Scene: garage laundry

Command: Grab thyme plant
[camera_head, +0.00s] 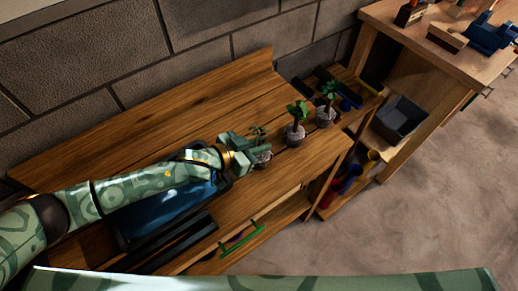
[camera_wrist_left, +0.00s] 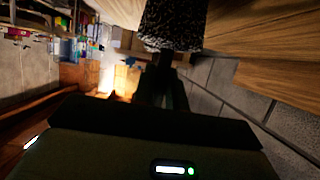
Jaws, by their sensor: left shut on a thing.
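Three small potted plants stand in a row on the wooden bench in the head view. The nearest thyme plant (camera_head: 260,134) has thin, sparse leaves and a grey pot (camera_head: 263,158). My left gripper (camera_head: 252,156) is shut on this pot from the left side. In the left wrist view the dark speckled pot (camera_wrist_left: 172,24) is between the fingers, and the leaves are out of view. Whether the pot touches the bench is hard to tell. My right gripper is not in view.
Two other plants, one middle (camera_head: 296,122) and one far (camera_head: 326,105), stand just right of the held one. A blue object (camera_head: 165,205) lies under my left arm. A grey bin (camera_head: 398,118) sits at right.

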